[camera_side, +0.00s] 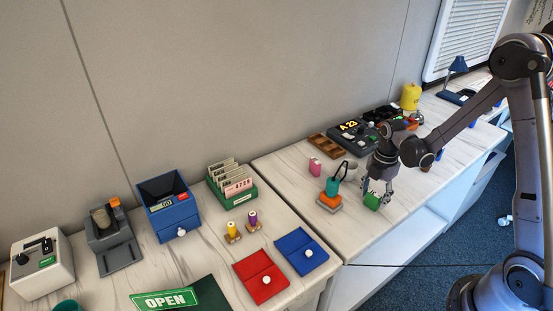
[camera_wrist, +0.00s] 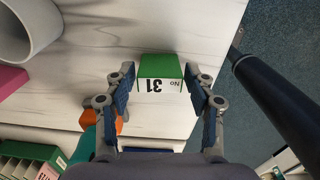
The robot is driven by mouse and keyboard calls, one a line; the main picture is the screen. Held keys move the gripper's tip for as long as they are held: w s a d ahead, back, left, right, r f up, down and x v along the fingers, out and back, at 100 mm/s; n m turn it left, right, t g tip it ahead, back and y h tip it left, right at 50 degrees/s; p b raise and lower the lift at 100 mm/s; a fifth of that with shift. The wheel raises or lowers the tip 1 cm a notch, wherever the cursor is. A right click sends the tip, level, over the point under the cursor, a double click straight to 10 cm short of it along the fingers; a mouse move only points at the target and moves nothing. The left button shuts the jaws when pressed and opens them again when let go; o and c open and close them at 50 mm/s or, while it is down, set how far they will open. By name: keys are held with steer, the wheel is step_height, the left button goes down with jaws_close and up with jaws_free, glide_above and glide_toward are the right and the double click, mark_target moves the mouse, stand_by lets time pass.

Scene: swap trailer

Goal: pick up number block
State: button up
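The number block (camera_wrist: 161,68) is a green block with a white face that reads "No 31", upside down in the wrist view. In the side view the green block (camera_side: 372,202) rests on the white marbled counter near its front edge. My gripper (camera_side: 376,191) points down over it. In the wrist view my gripper (camera_wrist: 158,75) is open, with one finger on each side of the block and a narrow gap showing on both sides. How far the fingertips reach down the block's sides is hard to tell.
The counter's front edge is close.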

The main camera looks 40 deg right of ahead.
steer(key=c, duration=0.5)
steer(key=shift+r, duration=0.1)
